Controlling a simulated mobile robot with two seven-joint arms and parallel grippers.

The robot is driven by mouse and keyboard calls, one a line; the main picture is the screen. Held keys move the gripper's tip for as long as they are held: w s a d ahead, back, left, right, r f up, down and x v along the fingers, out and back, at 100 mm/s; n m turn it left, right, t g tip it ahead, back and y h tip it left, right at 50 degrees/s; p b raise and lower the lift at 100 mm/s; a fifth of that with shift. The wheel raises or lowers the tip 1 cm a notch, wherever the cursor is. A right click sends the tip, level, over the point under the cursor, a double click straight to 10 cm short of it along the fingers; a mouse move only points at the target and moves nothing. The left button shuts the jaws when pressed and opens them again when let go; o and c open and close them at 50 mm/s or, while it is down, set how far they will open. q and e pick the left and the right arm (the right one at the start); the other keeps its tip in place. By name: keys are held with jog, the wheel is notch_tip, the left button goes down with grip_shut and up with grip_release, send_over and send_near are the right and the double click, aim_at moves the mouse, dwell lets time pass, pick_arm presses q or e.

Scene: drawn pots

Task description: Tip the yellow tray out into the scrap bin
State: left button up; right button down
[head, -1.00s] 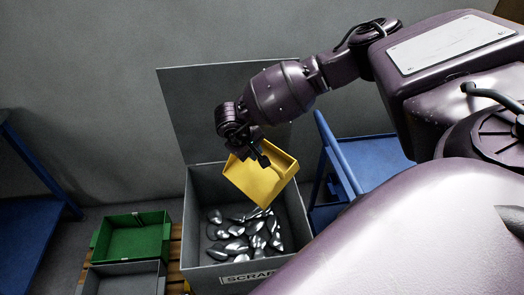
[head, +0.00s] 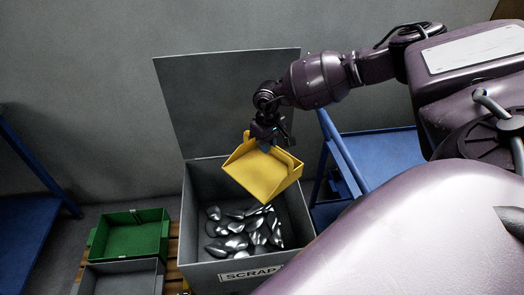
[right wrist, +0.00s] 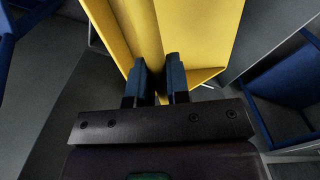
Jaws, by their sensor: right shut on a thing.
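The yellow tray (head: 260,175) hangs above the open grey scrap bin (head: 205,268) in the head view, with its inside showing and no parts visible in it. My right gripper (head: 266,146) is shut on the tray's back edge. The right wrist view shows the fingers (right wrist: 160,78) on either side of a yellow wall of the tray (right wrist: 200,35). Several shiny metal pieces (head: 238,243) lie in the bin below the tray. The bin's front carries a SCRAP label. My left gripper is not in view.
The bin's raised lid (head: 230,100) stands behind the tray. A green crate (head: 130,238) and a grey crate (head: 120,279) sit on a wooden pallet to the left. A blue cart (head: 385,155) stands at the right, and blue furniture (head: 25,220) at the far left.

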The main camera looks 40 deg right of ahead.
jog(key=shift+w+d+f+y+b, duration=0.1)
jog(key=shift+d+f+y+b, duration=0.45)
jog(key=shift+f+y+b, duration=0.2)
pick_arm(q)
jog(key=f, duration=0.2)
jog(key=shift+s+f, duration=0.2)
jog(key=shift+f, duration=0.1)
pick_arm(e)
jog(key=shift+r, duration=0.1)
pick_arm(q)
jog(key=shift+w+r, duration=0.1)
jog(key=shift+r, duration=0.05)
pick_arm(e)
jog(key=shift+r, duration=0.1)
